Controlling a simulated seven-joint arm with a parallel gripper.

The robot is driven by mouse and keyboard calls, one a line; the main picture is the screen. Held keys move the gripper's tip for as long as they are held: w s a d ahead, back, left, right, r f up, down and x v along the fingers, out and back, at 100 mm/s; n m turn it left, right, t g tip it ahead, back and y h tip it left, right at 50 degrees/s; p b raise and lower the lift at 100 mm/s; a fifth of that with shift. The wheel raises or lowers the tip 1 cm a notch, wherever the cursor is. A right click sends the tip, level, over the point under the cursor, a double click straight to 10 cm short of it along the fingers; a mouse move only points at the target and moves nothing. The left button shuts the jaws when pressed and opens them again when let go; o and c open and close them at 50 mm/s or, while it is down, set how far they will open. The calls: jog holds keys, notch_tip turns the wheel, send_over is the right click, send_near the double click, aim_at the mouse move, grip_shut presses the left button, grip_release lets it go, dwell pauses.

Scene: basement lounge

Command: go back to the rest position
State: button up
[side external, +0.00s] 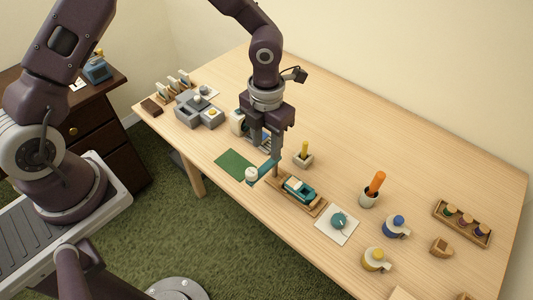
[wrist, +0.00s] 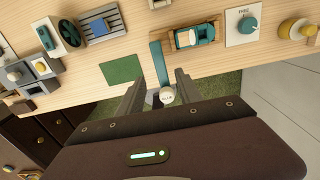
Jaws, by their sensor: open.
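My gripper (side external: 266,162) hangs pointing down over the front part of the wooden table, its two fingers apart and nothing visibly gripped. In the wrist view the open fingers (wrist: 159,88) stand on either side of a white round knob (wrist: 167,96). The knob (side external: 251,175) is at the front end of a teal strip (side external: 264,169), which also shows in the wrist view (wrist: 158,62). I cannot tell whether a finger touches the strip or knob.
A green mat (side external: 236,165) lies left of the gripper. A wooden tray with a teal toy (side external: 299,189) is close on the right. A grey block unit (side external: 199,110) stands at left, a cup with an orange stick (side external: 369,196) at right. The table's back is clear.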

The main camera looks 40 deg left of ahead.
jog(key=shift+r, duration=0.4)
